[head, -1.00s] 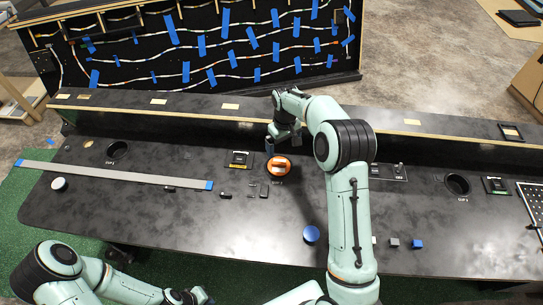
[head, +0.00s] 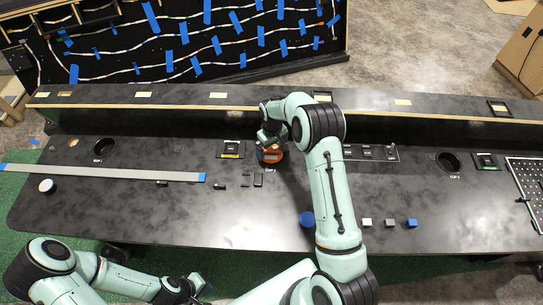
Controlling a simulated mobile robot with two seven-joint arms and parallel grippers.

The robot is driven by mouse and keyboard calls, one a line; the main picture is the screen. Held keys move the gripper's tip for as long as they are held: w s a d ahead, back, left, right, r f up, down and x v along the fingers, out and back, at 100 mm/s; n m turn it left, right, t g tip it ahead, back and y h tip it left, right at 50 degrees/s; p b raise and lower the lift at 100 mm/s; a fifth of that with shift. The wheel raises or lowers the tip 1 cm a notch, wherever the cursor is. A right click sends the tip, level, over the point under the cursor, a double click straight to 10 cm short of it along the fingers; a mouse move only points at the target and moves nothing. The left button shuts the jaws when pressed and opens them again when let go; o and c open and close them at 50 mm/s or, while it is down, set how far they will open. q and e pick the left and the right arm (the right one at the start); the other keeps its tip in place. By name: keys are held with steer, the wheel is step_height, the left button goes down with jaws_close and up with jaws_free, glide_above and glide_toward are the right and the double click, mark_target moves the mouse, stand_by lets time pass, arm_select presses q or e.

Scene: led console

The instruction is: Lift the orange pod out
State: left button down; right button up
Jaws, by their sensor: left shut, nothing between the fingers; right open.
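The orange pod (head: 270,156) sits in the middle of the black console (head: 130,220), in the place labelled as a cup. My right gripper (head: 264,149) is over the pod's upper left side, fingers pointing down. It is open, and the wrist hides part of the pod. I cannot tell whether the fingers touch it. My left gripper (head: 196,286) is shut and empty, low in the view in front of the console's front edge.
Empty round cups lie at left (head: 103,147) and right (head: 448,162). A grey strip with blue ends (head: 100,173) crosses the left side. A blue disc (head: 307,219) and small cubes (head: 390,223) lie near the front right. A raised ledge (head: 180,100) runs behind.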

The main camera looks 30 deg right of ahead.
mark_target(272, 151)
steer(key=shift+w+f, duration=0.1)
steer(key=shift+f, duration=1.15)
steer(key=c, duration=0.7)
steer(key=shift+c, duration=0.2)
steer(key=shift+r, duration=0.2)
step_height(272, 151, up, 24)
steer(key=shift+f, duration=0.1)
steer(key=shift+o, duration=0.9)
steer(key=shift+c, duration=0.4)
